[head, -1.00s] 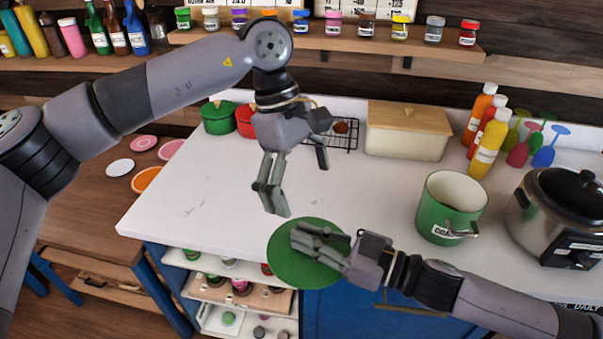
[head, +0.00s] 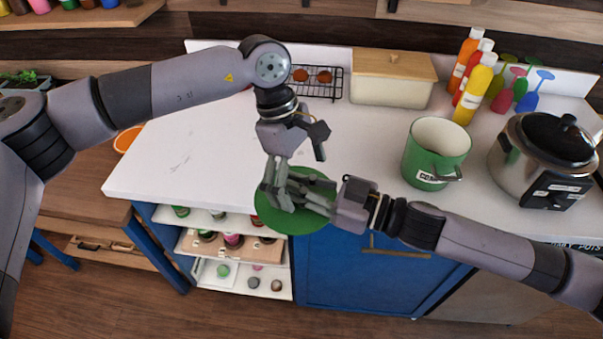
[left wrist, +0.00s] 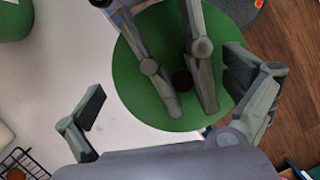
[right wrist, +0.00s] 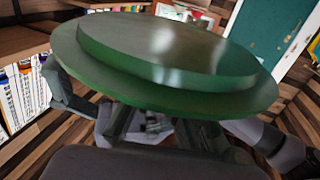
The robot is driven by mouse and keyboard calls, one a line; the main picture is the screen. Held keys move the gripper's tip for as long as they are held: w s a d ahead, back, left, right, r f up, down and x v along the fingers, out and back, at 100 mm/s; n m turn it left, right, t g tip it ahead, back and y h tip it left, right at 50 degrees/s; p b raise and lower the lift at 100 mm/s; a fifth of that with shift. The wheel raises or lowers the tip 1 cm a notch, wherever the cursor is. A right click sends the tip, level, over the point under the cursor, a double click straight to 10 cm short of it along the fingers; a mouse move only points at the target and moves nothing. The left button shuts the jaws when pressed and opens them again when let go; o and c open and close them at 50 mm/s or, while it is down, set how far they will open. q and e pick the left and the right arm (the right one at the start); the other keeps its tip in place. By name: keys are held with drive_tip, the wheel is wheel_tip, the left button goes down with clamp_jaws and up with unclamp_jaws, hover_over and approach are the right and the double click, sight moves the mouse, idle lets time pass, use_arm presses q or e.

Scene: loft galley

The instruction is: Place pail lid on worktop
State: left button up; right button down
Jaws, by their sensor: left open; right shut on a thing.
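The green round pail lid (head: 300,229) is held at the front edge of the white worktop (head: 200,140). My right gripper (head: 287,192) is shut on the lid, from above in the head view. The lid fills much of the right wrist view (right wrist: 165,60), and a dark knob (left wrist: 183,80) shows between my right fingers in the left wrist view. My left gripper (head: 297,170) is open above the worktop's front, close to the right fingers and overlapping them in the head view. The green pail (head: 436,150) stands open on the worktop at the right.
A cooker (head: 545,160), sauce bottles (head: 474,90) and a cream bin (head: 392,78) stand along the right and back. A wire rack (head: 318,82) lies at the back. The worktop's left and middle are clear. Open shelves (head: 235,245) are below.

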use_arm(q)
drive_tip(key=shift+w+d, duration=0.1)
drive_tip(key=shift+w, duration=0.05)
drive_tip(key=c, duration=1.9)
drive_tip(key=o, duration=1.4)
drive_tip(key=shift+r, duration=0.1)
drive_tip(key=shift+c, duration=0.2)
drive_tip(key=o, duration=0.6)
drive_tip(key=v, duration=1.2)
